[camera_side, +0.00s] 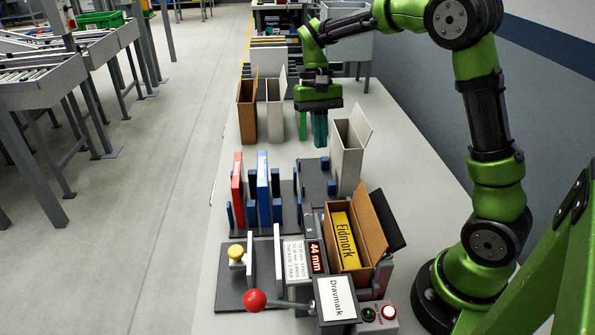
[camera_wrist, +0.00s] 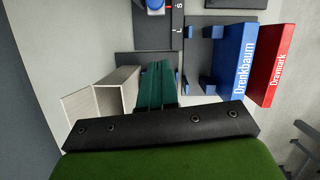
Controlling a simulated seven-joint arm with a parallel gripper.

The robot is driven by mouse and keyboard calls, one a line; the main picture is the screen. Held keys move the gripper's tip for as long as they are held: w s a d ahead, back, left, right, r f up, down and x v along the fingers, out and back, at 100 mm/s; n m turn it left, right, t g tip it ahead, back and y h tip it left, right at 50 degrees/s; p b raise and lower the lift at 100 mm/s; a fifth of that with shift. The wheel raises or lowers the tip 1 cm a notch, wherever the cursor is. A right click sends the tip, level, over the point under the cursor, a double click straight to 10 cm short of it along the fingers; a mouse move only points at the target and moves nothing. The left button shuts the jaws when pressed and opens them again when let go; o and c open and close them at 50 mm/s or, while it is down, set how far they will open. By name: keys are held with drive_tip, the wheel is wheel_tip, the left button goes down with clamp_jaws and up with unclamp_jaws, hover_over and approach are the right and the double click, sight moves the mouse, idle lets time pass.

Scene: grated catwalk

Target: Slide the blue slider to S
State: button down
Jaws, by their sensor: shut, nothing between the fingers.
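The blue slider (camera_wrist: 155,5) shows at the top edge of the wrist view, cut off by the frame. It sits on a dark plate beside a strip marked S and L, about level with the S. My gripper (camera_side: 320,142) is shut and empty, pointing down above the table beyond the plate. Its teal fingers also show in the wrist view (camera_wrist: 155,85), on the L side of the strip and apart from the slider.
An open grey box (camera_side: 347,165) stands close beside my fingers. A blue book (camera_side: 263,185) and a red book (camera_side: 237,190) stand in a rack to the left. A cardboard box (camera_side: 370,245) with a yellow book and a red-knobbed lever (camera_side: 255,300) are nearer the camera.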

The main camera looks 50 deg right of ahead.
drive_tip(key=s+a+f, duration=0.4)
drive_tip(key=s+f, duration=0.1)
drive_tip(key=f, duration=0.4)
drive_tip(key=shift+s+f, duration=0.3)
drive_tip(key=shift+f, duration=0.1)
drive_tip(key=shift+s+a+f, duration=0.1)
drive_tip(key=shift+s+a, duration=0.35)
drive_tip(key=shift+s, duration=0.05)
